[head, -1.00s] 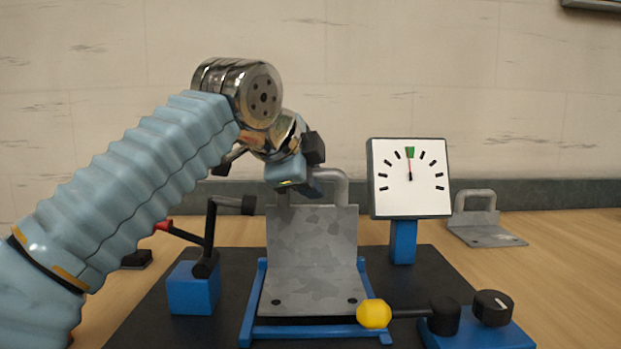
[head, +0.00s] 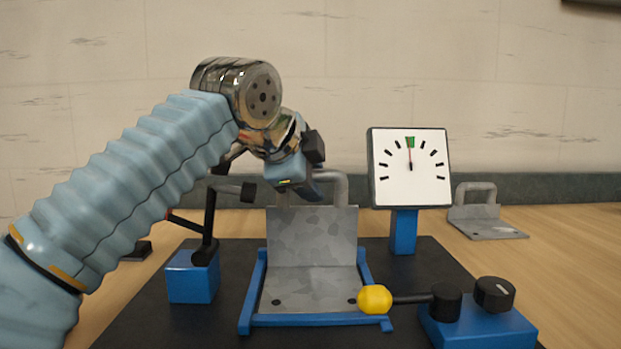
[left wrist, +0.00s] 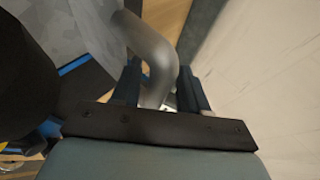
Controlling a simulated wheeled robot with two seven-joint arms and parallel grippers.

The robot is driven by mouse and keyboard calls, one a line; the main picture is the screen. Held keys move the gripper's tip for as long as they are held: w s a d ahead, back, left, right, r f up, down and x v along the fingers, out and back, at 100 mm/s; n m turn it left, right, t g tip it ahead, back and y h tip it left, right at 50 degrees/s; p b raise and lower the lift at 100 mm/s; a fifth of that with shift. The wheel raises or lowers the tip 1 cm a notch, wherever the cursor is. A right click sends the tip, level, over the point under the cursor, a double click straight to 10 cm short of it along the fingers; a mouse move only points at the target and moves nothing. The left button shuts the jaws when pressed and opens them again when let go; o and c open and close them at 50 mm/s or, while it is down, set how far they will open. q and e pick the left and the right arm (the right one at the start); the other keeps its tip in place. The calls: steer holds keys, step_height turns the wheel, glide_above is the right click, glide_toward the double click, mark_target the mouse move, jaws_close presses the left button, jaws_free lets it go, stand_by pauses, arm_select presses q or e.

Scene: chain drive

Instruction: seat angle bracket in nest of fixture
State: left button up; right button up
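The grey angle bracket (head: 312,237) is upright, its base plate between the blue rails of the fixture's nest (head: 318,320). I cannot tell whether it rests fully on the nest floor. Its bent tube handle (head: 341,188) rises behind the upright plate. My left gripper (head: 300,190) is at this handle, coming from above and behind. In the left wrist view, the handle (left wrist: 157,70) passes between the two fingers, which look closed on it. The finger contact is partly hidden in the head view. My right gripper is not in view.
A yellow-knobbed lever (head: 374,299) crosses the nest's front right corner. A black crank on a blue block (head: 193,277) stands left, close to my left arm. A dial gauge (head: 410,168) stands right behind. Another bracket (head: 487,222) lies on the wooden table at right.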

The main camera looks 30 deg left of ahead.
arm_select(q)
steer(key=shift+o, duration=0.9)
steer(key=shift+f, duration=0.2)
steer(key=shift+r, duration=0.1)
steer(key=p+v, duration=0.2)
steer(key=v, duration=1.2)
steer(key=shift+p, duration=0.35)
